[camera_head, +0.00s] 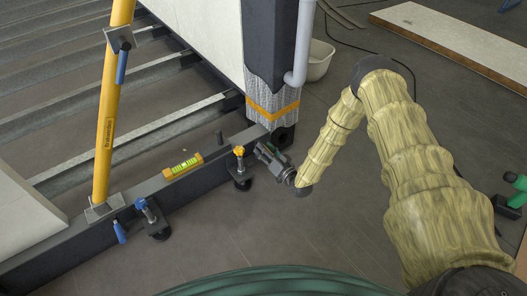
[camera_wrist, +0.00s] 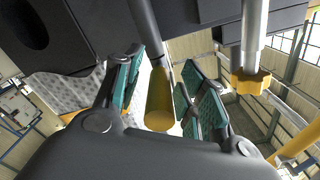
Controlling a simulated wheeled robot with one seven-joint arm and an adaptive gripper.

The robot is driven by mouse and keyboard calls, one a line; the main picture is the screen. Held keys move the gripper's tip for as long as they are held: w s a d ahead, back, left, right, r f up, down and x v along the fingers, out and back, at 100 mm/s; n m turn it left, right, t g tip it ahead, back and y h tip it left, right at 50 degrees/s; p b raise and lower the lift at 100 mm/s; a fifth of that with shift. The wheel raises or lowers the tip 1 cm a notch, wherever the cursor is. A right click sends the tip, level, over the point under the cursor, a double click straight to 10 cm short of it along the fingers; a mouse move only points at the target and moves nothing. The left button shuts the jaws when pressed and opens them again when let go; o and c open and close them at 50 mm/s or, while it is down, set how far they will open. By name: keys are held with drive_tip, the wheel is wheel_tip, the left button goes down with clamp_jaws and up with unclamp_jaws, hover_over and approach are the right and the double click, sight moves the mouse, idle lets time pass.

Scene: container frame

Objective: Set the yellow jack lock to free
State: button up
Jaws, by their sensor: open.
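The yellow jack (camera_head: 240,168) stands on the dark beam's near side, with a yellow star knob (camera_head: 238,151) on top. In the wrist view that knob (camera_wrist: 250,82) sits on a bright metal rod at the right. A dark lever with a yellow cylindrical grip (camera_wrist: 159,100) points toward the wrist camera; it appears to be the jack's lock handle. My gripper (camera_head: 266,152) is just right of the jack. In the wrist view my gripper (camera_wrist: 160,88) is open, its teal pads on either side of the yellow grip with gaps visible. The handle is not clear in the head view.
A similar jack with a blue knob (camera_head: 141,204) and blue handle (camera_head: 119,232) stands lower left. A yellow level (camera_head: 183,166) lies on the beam (camera_head: 185,186). A yellow brace (camera_head: 109,110) rises at left. A wrapped post (camera_head: 272,104) stands behind my gripper.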

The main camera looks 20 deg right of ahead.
drive_tip(key=shift+w+a, duration=0.2)
drive_tip(key=shift+w, duration=0.3)
clamp_jaws()
